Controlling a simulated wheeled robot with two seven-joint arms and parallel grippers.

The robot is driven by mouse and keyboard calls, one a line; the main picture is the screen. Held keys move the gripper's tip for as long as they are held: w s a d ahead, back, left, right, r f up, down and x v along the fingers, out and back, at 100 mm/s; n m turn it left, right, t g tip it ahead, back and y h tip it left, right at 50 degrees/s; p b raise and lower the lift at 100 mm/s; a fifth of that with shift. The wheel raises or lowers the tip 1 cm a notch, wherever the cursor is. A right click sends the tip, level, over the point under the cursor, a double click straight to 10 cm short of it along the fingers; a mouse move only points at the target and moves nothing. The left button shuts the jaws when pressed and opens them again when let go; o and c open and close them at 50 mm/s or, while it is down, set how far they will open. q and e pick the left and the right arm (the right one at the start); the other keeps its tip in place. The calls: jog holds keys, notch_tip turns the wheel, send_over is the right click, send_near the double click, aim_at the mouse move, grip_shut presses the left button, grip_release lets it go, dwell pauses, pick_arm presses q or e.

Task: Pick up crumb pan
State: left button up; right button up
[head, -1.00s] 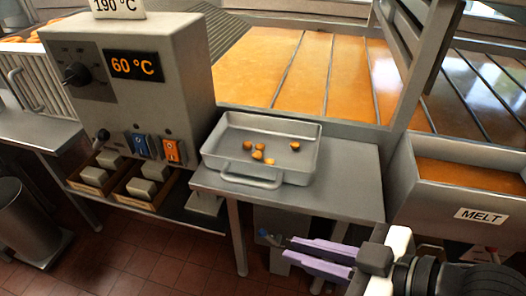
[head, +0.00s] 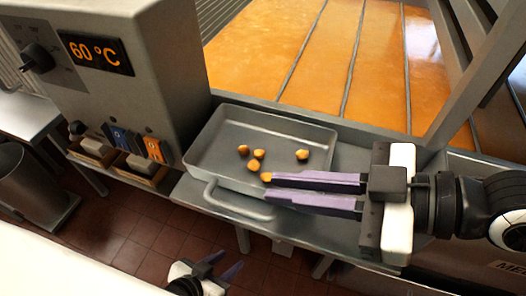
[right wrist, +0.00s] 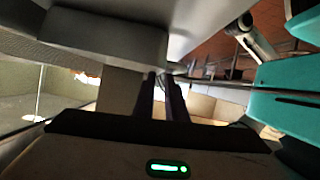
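The crumb pan (head: 205,150) is a grey metal tray with a looped front handle (head: 235,207), standing on a metal side table. Several orange-brown crumbs (head: 258,155) lie in it. My right gripper (head: 267,185) reaches in from the right, its purple fingers a little apart at the pan's front right, near the handle's right end. I cannot tell whether they touch the pan. The fingers also show close together with a narrow gap in the right wrist view (right wrist: 163,88). My left gripper (head: 226,263) is low at the bottom, its fingers apart and empty.
A grey control box (head: 150,60) reading 60 °C stands left of the pan. Behind is a wide orange glaze surface (head: 270,55) with metal dividers. A bin (head: 25,190) stands at far left on the red tiled floor (head: 120,235).

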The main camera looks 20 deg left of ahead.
aim_at(251, 185)
jog(key=shift+p+x, duration=0.35)
jog(key=shift+x, duration=2.85)
grip_shut()
